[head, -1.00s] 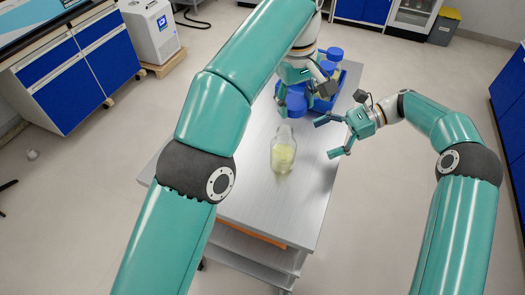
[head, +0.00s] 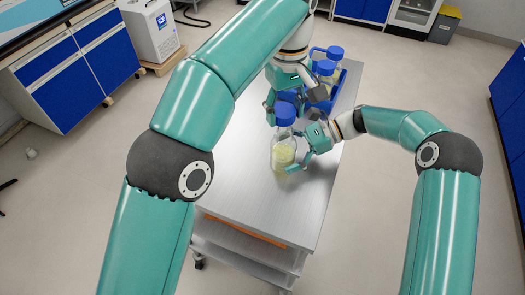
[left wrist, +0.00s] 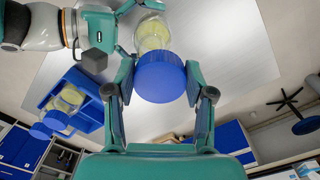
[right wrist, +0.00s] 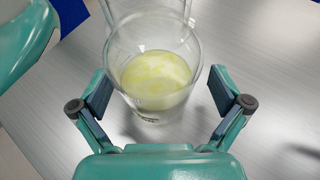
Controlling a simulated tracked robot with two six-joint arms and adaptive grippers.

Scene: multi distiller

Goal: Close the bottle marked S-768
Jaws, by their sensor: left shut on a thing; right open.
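A clear glass bottle (head: 284,152) with pale yellow liquid stands upright on the metal table. It also shows in the right wrist view (right wrist: 155,75); its marking is not readable. My left gripper (head: 285,104) is shut on a blue cap (head: 285,117), which is over the bottle's mouth. In the left wrist view the cap (left wrist: 160,78) sits between the fingers and hides the neck, so I cannot tell whether it touches the rim. My right gripper (right wrist: 158,92) is open, low, with one finger on each side of the bottle's body, with visible gaps.
A blue rack (left wrist: 78,95) with capped bottles (head: 326,70) stands at the far end of the table (head: 250,205), behind my left gripper. The near part of the table is clear. Blue cabinets (head: 65,75) stand on the floor at left.

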